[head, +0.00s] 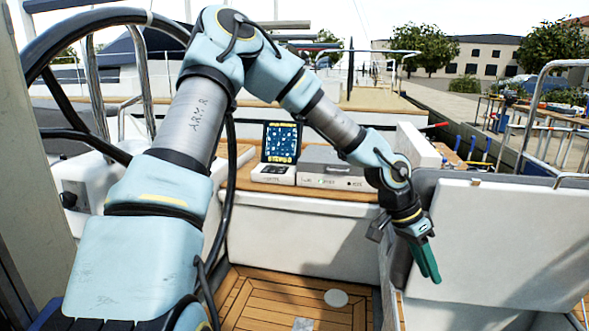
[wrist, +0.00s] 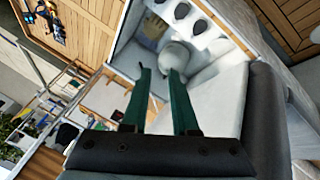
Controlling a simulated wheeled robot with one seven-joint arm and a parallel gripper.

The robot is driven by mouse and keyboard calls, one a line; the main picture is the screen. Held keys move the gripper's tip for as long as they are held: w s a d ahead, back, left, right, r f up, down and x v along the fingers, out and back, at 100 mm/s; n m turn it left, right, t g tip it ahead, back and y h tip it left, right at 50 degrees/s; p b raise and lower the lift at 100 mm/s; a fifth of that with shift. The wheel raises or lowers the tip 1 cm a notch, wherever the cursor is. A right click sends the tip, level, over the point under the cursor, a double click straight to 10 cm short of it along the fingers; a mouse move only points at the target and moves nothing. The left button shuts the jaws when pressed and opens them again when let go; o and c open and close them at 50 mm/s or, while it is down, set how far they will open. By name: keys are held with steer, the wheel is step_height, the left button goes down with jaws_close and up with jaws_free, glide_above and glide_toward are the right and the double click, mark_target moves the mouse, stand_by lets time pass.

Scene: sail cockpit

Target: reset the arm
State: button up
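My gripper (head: 430,278) hangs at the right of the head view, at the end of my bent arm, fingers pointing down. In the wrist view its two green fingers (wrist: 160,74) stand apart with nothing held between them. Below the fingertips in the wrist view is an open pale compartment (wrist: 222,98). A rounded pale object (wrist: 176,57) shows inside it, partly behind a finger. Several dark oval shapes (wrist: 181,11) line its far side.
A raised white panel (head: 490,240) stands close right of my gripper. A steering wheel (head: 62,50) is at left. A grey case (head: 330,165) and a box with a blue screen (head: 281,142) sit on the centre bench. The wooden floor (head: 265,300) looks mostly clear.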

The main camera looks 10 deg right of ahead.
steer(key=w+a+n+t+y, duration=0.2)
steer(key=w+a+n, duration=0.2)
steer(key=a, duration=0.8)
steer(key=w+a+n+t+y, duration=0.1)
steer(key=w+a+n+y, duration=0.3)
steer(key=a, duration=0.8)
steer(key=s+a+r+n, duration=0.1)
steer(key=a+r+n, duration=0.1)
steer(key=a, duration=0.7)
steer(key=a+r+n+t+h, duration=0.1)
steer(key=a+r+n, duration=0.2)
steer(key=a+n, duration=0.2)
steer(key=a, duration=0.3)
steer(key=shift+s+a+r+t, duration=0.3)
steer(key=shift+s+a+r, duration=0.05)
